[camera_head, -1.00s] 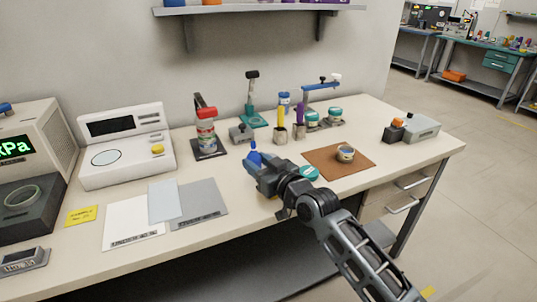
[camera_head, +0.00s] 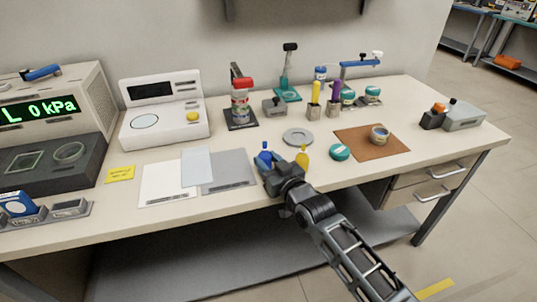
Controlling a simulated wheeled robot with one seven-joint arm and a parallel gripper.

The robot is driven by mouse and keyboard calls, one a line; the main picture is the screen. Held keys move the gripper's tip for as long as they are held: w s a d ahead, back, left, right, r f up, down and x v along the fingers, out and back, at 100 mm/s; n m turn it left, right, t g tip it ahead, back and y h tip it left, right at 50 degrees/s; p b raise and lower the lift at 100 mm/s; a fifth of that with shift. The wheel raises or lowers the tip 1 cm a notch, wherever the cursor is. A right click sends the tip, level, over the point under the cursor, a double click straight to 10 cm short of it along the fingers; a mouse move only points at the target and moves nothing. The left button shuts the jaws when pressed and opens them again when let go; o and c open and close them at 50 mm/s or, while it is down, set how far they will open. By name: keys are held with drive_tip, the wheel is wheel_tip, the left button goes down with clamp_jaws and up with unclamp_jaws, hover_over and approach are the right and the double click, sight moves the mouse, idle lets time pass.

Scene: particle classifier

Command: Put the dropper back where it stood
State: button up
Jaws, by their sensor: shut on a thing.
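The blue dropper (camera_head: 264,157), a small bottle shape with a thin upright tip, is at the jaws of my gripper (camera_head: 272,165). My gripper is shut on it near the front edge of the bench, just right of the grey sheet. The jaws and the dropper's base are partly hidden by my wrist, so I cannot tell whether the base touches the bench. A similar yellow dropper (camera_head: 302,156) is close to the right of my gripper, its lower part partly hidden.
A grey disc (camera_head: 298,137) lies behind my gripper. A teal lid (camera_head: 339,152) and a brown mat (camera_head: 382,145) with a small jar (camera_head: 379,135) are to the right. A grey sheet (camera_head: 229,172) lies left. Holders and stands line the back.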

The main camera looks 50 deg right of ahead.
drive_tip(key=shift+f, duration=0.25)
drive_tip(key=o, duration=1.1)
drive_tip(key=shift+c, duration=0.2)
drive_tip(key=shift+r, duration=0.1)
drive_tip(key=shift+r, duration=0.15)
drive_tip(key=shift+s+a, duration=0.1)
drive_tip(key=shift+s, duration=0.5)
drive_tip(key=v, duration=1)
drive_tip(key=shift+s+a, duration=0.2)
drive_tip(key=shift+s, duration=0.2)
